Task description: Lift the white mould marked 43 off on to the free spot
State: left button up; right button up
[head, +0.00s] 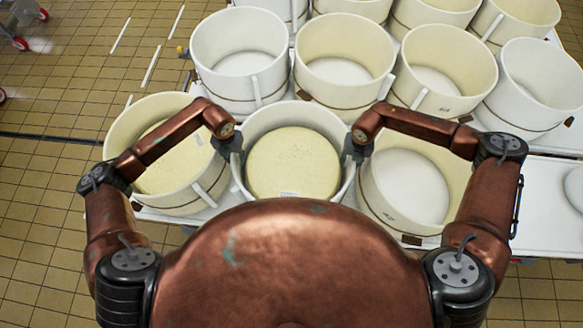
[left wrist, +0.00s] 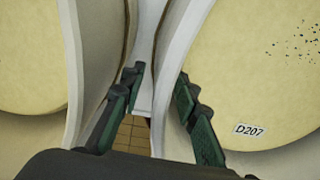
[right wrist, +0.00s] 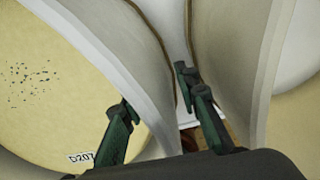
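The white mould (head: 351,183) in the middle of the front row holds a pale yellow cheese (head: 293,165) labelled D207, readable in both wrist views. No number 43 is readable on any mould. My left gripper (head: 236,158) is at this mould's left rim and my right gripper (head: 350,155) at its right rim. In the left wrist view, the left gripper's fingers (left wrist: 160,95) stand apart on either side of the mould wall (left wrist: 178,60). In the right wrist view, the right gripper's fingers (right wrist: 155,105) likewise straddle the wall (right wrist: 110,65).
More moulds (head: 240,60) stand behind. At the right, a white tabletop (head: 545,215) has bare room, with a whitish object (head: 575,187) at the picture's edge.

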pick_arm(q)
jog(key=shift+f, duration=0.15)
pick_arm(e)
jog(key=shift+f, duration=0.2)
pick_arm(q)
grip_shut()
pick_arm(e)
grip_shut()
pick_arm(q)
jog(key=shift+w, duration=0.1)
pick_arm(e)
jog(key=shift+r, duration=0.1)
dwell(0.3)
